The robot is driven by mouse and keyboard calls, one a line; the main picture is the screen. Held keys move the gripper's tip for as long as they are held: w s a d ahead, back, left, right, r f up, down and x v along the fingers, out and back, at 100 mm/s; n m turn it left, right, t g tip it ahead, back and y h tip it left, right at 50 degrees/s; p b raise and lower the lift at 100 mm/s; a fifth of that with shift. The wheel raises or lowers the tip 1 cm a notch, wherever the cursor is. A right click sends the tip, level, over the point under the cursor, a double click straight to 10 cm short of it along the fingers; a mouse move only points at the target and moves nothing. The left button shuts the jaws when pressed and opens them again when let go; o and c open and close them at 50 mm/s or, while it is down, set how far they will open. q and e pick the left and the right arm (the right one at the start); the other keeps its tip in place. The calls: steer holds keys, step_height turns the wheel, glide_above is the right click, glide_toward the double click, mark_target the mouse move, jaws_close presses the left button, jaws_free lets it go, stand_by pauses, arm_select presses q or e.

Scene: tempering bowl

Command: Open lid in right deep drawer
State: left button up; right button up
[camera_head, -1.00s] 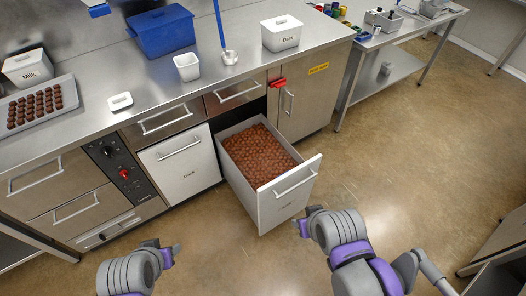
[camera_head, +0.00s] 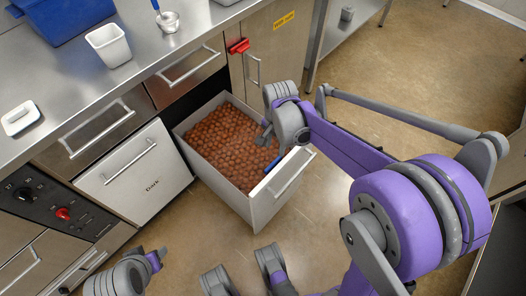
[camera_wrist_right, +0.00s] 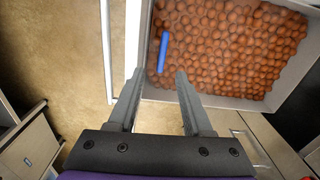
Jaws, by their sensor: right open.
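The right deep drawer (camera_head: 262,207) is pulled out, full of brown round pieces (camera_head: 222,138). A short blue bar (camera_head: 273,163) shows over the contents near the drawer front; it also shows in the right wrist view (camera_wrist_right: 163,52). I cannot tell whether it is a lid's handle; no lid panel shows clearly. My right gripper (camera_head: 267,136) is over the drawer. In the right wrist view its open, empty fingers (camera_wrist_right: 157,76) point at the drawer, with the blue bar just beyond their tips and apart from them. My left gripper (camera_head: 158,257) is low at the left, away from the drawer; its jaw state is unclear.
The closed "Dark" drawer (camera_head: 136,176) is left of the open one. The counter above holds a white tub (camera_head: 109,46), a blue bin (camera_head: 66,14) and a white lid (camera_head: 20,117). A cabinet (camera_head: 270,50) with a red latch stands behind. Floor is free to the right.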

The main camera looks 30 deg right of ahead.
mark_target(273, 163)
steer(key=shift+m, duration=0.4)
steer(key=f+b, duration=0.1)
steer(key=f, duration=0.3)
steer(key=f+b, duration=0.1)
steer(key=f, duration=0.3)
steer(key=w+f+b, duration=0.1)
steer(key=f, duration=0.3)
steer(key=shift+d, duration=0.2)
arm_select(q)
steer(key=x, duration=0.2)
steer(key=s+x, duration=0.1)
steer(key=x, duration=0.1)
steer(key=shift+w+f, duration=0.1)
steer(key=shift+f, duration=0.25)
arm_select(e)
jaws_close()
